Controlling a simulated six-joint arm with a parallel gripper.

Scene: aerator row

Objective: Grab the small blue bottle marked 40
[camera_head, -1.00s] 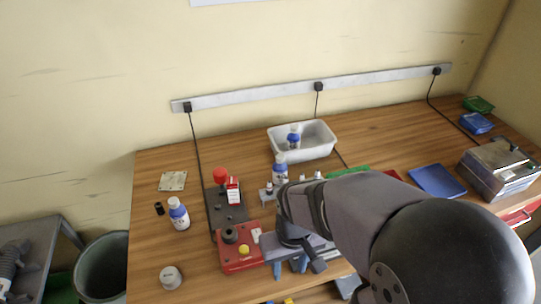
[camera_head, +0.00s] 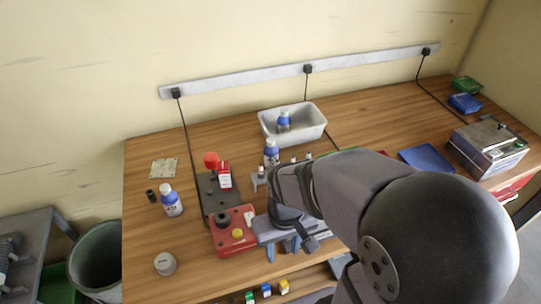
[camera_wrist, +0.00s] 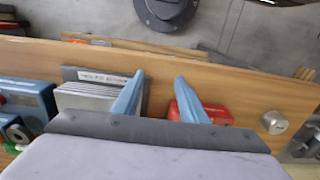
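One (camera_head: 172,203) is on the left of the table, one (camera_head: 271,154) is behind my arm near the middle, and one (camera_head: 284,121) is inside the white tub (camera_head: 310,130). Small blue (camera_head: 266,290), green and yellow items show below the table's front edge. I cannot read a 40 on any of these. My gripper (camera_head: 281,250) is near the front edge, apart from the bottles. In the wrist view its blue fingers (camera_wrist: 159,82) are spread with nothing between them.
A red control box (camera_head: 232,238) and a dark plate with a red knob stand left of my gripper. A grey round lid (camera_head: 165,264) is at front left. A metal box (camera_head: 488,145) and a blue tray (camera_head: 425,158) are at right. The left front table is mostly clear.

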